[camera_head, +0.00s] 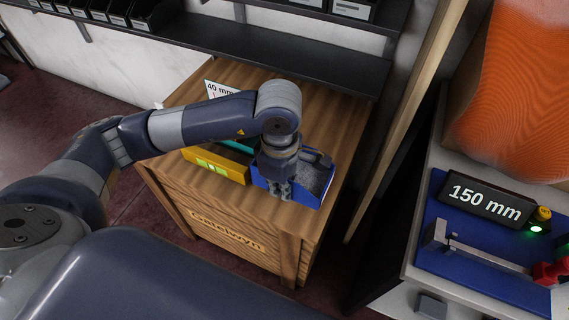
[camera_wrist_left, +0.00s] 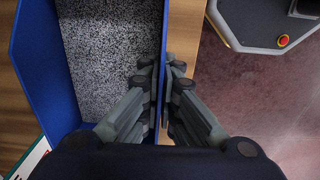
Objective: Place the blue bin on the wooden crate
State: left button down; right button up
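The blue bin (camera_head: 316,198) has speckled grey material inside and sits at the right side of the wooden crate's top. The wooden crate (camera_head: 225,212) has lettering on its front. My left gripper (camera_head: 280,192) reaches down over the bin's near wall. In the left wrist view, the gripper (camera_wrist_left: 162,76) has one finger inside the blue bin (camera_wrist_left: 38,62) and one outside, closed on its wall. Whether the bin's underside touches the crate fully is hidden. My right gripper is not in view.
A yellow bin (camera_head: 212,168) and a teal bin (camera_head: 238,146) stand left of the blue bin. A white "40 mm" sign (camera_head: 217,88) is behind them. A dark shelf (camera_head: 270,57) overhangs the back. A bench with a "150 mm" display (camera_head: 487,202) is at the right.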

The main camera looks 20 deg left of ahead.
pick_arm(q)
jog(key=w, duration=0.5)
jog(key=w+a, duration=0.1)
jog(key=w, duration=0.1)
jog(key=shift+w+a+f, duration=0.1)
jog(key=shift+w+f, duration=0.2)
jog(key=shift+f, duration=0.1)
jog(key=shift+w+f, duration=0.1)
notch_tip(320, 180, down, 3)
jog(key=shift+f, duration=0.15)
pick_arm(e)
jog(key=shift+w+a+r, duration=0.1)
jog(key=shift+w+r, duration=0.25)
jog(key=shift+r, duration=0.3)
pick_arm(q)
jog(key=shift+f+b, duration=0.1)
jog(key=shift+b, duration=0.2)
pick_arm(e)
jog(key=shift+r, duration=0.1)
pick_arm(q)
jog(key=c, duration=1.8)
grip_release()
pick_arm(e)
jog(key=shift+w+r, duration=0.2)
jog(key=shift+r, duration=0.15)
